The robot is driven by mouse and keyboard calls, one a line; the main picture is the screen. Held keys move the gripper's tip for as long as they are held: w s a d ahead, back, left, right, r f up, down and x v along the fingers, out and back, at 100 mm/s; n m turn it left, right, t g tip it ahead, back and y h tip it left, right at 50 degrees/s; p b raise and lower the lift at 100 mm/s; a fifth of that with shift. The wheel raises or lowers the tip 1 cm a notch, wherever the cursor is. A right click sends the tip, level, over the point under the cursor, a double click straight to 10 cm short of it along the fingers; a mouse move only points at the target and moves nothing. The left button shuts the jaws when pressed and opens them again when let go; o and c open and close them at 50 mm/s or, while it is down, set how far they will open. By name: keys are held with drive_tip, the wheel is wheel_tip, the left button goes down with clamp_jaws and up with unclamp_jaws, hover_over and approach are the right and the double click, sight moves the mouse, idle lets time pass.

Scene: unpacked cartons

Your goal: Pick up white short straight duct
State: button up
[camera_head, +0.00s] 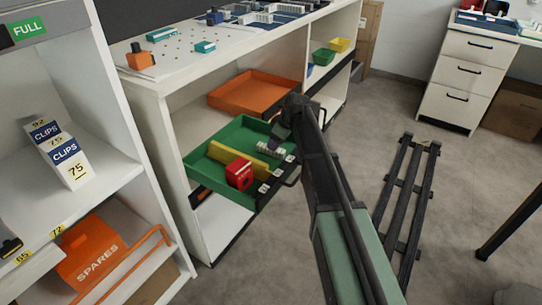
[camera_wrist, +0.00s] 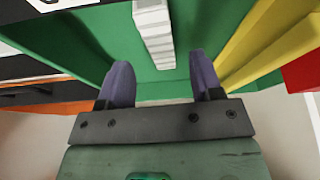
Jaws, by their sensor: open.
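The white short straight duct (camera_head: 268,150) lies in a pulled-out green drawer (camera_head: 203,166). In the wrist view the white duct (camera_wrist: 155,32) is a ridged white strip running up from between my fingertips. My gripper (camera_head: 277,137) is over the drawer, close to the duct in the head view. In the wrist view my gripper (camera_wrist: 161,68) is open, with one purple finger to each side of the duct's line. The fingers do not appear to touch the duct, and their exact height above it is unclear.
A yellow strip (camera_head: 231,158) and a red block (camera_head: 239,174) share the drawer, left of the duct. The yellow strip (camera_wrist: 265,38) is near my right finger. An orange tray (camera_head: 250,92) sits behind. A dark slatted rack (camera_head: 409,205) lies on the floor.

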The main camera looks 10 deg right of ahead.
drive_tip(key=b+x, duration=0.4)
drive_tip(key=x, duration=0.1)
drive_tip(key=shift+a+f, duration=0.1)
drive_tip(key=shift+r, duration=0.25)
drive_tip(key=c, duration=1)
drive_tip(key=shift+r+p, duration=0.1)
drive_tip(key=shift+p, duration=0.25)
wheel_tip(320, 180, up, 20)
drive_tip(key=p, duration=1.9)
drive_tip(key=shift+p, duration=0.4)
